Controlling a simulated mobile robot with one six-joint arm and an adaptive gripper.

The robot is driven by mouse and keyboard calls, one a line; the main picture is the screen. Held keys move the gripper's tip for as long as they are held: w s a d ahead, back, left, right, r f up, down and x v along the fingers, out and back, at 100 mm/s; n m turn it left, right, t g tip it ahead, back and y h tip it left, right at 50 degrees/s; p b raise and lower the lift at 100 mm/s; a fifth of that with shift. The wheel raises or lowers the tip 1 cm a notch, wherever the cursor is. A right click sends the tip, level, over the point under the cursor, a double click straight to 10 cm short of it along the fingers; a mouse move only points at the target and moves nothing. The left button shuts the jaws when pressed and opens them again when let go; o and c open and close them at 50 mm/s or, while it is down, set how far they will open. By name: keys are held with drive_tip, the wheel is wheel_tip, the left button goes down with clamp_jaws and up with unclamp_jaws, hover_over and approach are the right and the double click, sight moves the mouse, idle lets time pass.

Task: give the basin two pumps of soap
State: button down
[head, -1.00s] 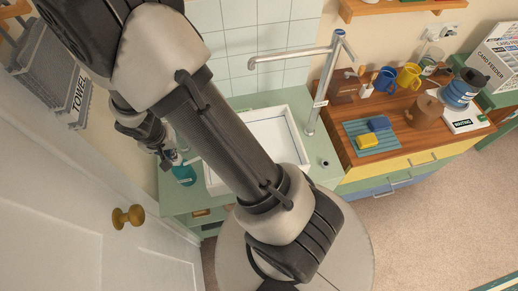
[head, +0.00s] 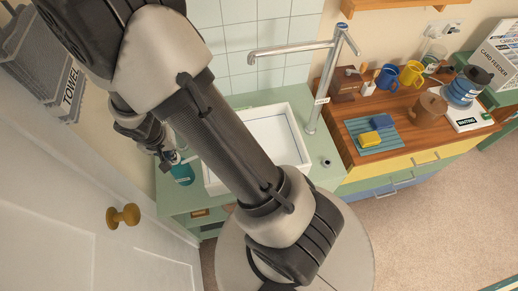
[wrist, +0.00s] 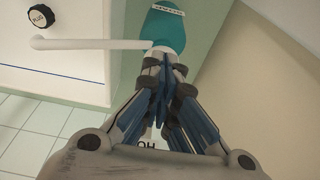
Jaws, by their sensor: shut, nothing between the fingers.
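The soap bottle (head: 183,174) is teal and stands on the green counter left of the basin. In the wrist view the bottle (wrist: 166,30) shows just beyond my fingertips, with its long white spout (wrist: 85,44) reaching left over the basin. My gripper (head: 167,158) is shut and empty, close by the pump top. In the wrist view my gripper (wrist: 163,78) overlaps the pump head, so I cannot tell whether they touch. The white basin (head: 270,133) is partly hidden behind my arm; its wall also shows in the wrist view (wrist: 60,62).
A chrome tap (head: 312,100) stands at the basin's right. A black plug (wrist: 40,16) shows at the basin. A white door with a brass knob (head: 123,216) and grey towels (head: 40,62) are at left. The wooden counter (head: 400,143) at right holds mugs and sponges.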

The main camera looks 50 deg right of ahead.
drive_tip(key=shift+f+b, duration=0.6)
drive_tip(key=shift+r, duration=0.2)
drive_tip(key=shift+r+p, duration=1)
drive_tip(key=shift+r, duration=0.5)
drive_tip(key=shift+r+p, duration=2.2)
drive_tip(key=shift+r, duration=0.8)
